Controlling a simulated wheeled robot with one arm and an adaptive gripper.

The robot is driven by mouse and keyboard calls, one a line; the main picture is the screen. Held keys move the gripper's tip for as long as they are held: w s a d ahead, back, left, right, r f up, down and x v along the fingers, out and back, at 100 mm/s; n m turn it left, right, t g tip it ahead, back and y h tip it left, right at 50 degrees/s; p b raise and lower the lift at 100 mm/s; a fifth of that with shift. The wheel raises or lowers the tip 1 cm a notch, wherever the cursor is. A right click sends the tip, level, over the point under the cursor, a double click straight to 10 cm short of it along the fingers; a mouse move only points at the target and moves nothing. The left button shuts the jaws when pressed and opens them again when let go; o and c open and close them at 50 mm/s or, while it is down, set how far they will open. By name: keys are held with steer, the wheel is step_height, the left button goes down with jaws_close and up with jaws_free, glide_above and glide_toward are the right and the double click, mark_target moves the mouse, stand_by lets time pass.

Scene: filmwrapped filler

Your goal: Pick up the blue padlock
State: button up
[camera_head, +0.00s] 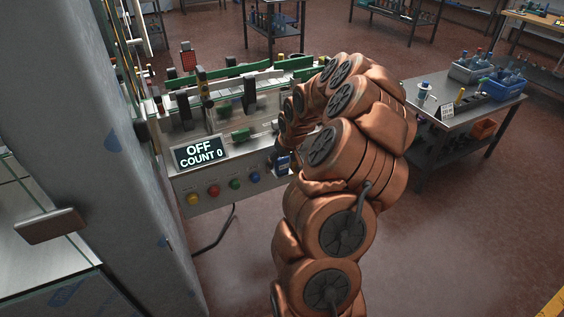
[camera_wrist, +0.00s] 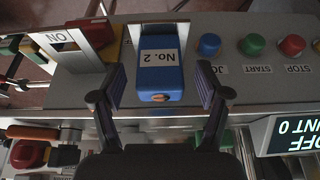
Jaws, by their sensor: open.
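The blue padlock (camera_wrist: 161,68) with a white "No. 2" label hangs by its pale shackle at the front of the grey machine panel in the wrist view. The label reads upside down there. My gripper (camera_wrist: 161,88) is open, with one dark finger on each side of the padlock and a gap visible at both sides. In the head view the blue padlock (camera_head: 283,163) shows small at the right end of the panel, just beside my arm. The gripper itself is mostly hidden behind my arm there.
The panel carries blue, green, red and yellow buttons (camera_head: 235,183) and a display (camera_head: 201,152) reading "OFF COUNT 0". In the wrist view a red switch handle (camera_wrist: 97,34) with an "ON" label is left of the padlock. A glass-sided grey cabinet (camera_head: 130,150) stands left.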

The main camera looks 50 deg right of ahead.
steer(key=shift+x, duration=0.75)
jaws_close()
steer(key=shift+r, duration=0.1)
